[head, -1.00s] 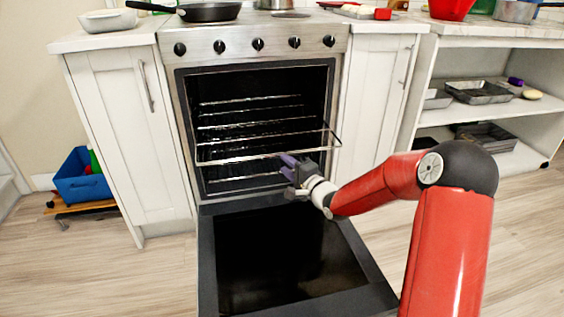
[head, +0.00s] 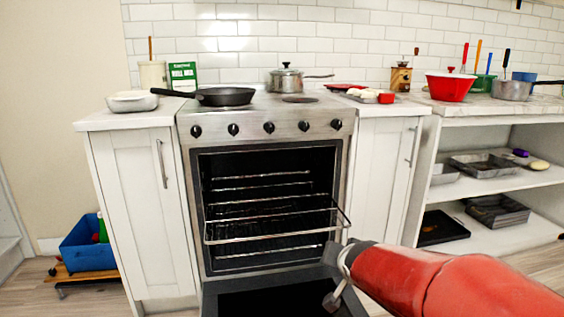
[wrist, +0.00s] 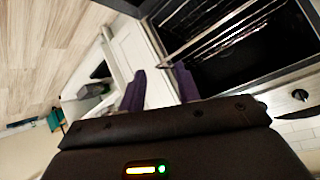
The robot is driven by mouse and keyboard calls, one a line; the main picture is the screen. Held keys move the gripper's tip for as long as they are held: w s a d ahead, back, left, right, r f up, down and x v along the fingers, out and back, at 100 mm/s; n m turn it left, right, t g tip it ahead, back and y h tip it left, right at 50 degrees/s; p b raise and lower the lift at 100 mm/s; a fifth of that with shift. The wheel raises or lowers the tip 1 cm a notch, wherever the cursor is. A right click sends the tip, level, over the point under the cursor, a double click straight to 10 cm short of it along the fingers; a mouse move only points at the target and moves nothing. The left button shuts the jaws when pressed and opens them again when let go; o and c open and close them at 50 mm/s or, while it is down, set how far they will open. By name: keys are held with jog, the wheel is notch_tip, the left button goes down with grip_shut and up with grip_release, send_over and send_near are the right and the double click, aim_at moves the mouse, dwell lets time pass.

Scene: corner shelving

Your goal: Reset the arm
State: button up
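My gripper shows in the wrist view (wrist: 160,88) with its two purple fingers apart and nothing between them. In the head view my red arm comes in from the lower right, and its end is in front of the oven's lower right corner; the fingers cannot be made out there. The oven (head: 270,158) is open, its door (head: 275,300) folded down. A wire rack (head: 275,239) is slid partly out, and nothing is seen on it. In the wrist view the oven (wrist: 235,60) lies to the upper right of the fingers.
A frying pan (head: 226,96) and a lidded pot (head: 286,79) stand on the stove top. A red bowl (head: 450,87) is on the right counter, above open shelves with metal trays (head: 484,164). White cabinets flank the oven.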

jog(key=s+d+r+n+g+p, duration=0.1)
jog(key=s+n+g, duration=0.3)
jog(key=s, duration=2)
jog(key=shift+s+d+r+g, duration=0.35)
jog(key=shift+r+g, duration=0.05)
jog(key=shift+r, duration=0.1)
